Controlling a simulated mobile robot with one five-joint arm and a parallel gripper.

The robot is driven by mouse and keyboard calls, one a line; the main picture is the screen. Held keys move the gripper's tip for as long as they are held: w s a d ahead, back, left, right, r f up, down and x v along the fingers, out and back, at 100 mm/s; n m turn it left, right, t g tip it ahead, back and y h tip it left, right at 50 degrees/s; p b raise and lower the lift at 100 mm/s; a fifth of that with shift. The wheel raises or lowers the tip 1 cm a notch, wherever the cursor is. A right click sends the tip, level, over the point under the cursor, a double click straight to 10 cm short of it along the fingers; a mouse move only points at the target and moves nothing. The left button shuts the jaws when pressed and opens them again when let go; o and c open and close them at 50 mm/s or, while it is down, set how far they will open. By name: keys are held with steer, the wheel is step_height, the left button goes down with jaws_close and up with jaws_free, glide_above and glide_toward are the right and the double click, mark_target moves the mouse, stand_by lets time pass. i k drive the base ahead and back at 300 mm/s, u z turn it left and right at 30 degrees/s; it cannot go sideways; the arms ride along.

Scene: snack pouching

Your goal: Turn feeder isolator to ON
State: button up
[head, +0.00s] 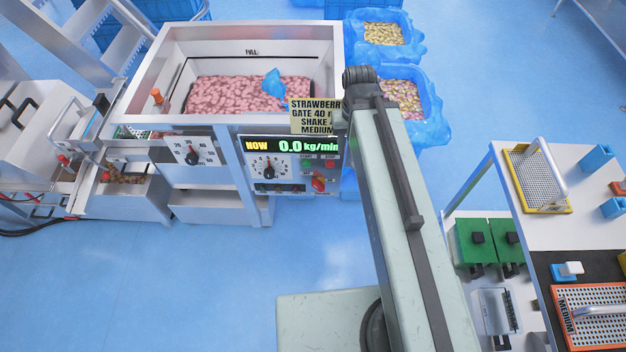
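The feeder's control panel (285,168) is on the front of the hopper, left of my arm. A red rotary handle on a yellow plate, which looks like the isolator (318,183), sits at its lower right. Its ON and OFF marks are too small to read. The display (290,146) above reads NOW 0.0 kg/min. A dial (267,168) is on the panel's left, with small green and red buttons beside it. My arm rises through the middle right of the picture; my gripper does not show.
The hopper (140,95) holds pink pieces and a blue scoop (273,84). A sign (315,116) hangs above the panel, partly behind my arm. Blue-lined crates (432,110) stand behind. A bench (590,225) with trays is on the right. Blue floor before the feeder is clear.

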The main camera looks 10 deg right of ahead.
mark_target(318, 184)
steer(key=z, duration=1.3)
steer(key=k, duration=1.85)
steer(key=u, duration=1.9)
steer(key=i, duration=1.05)
steer(key=z, duration=0.1)
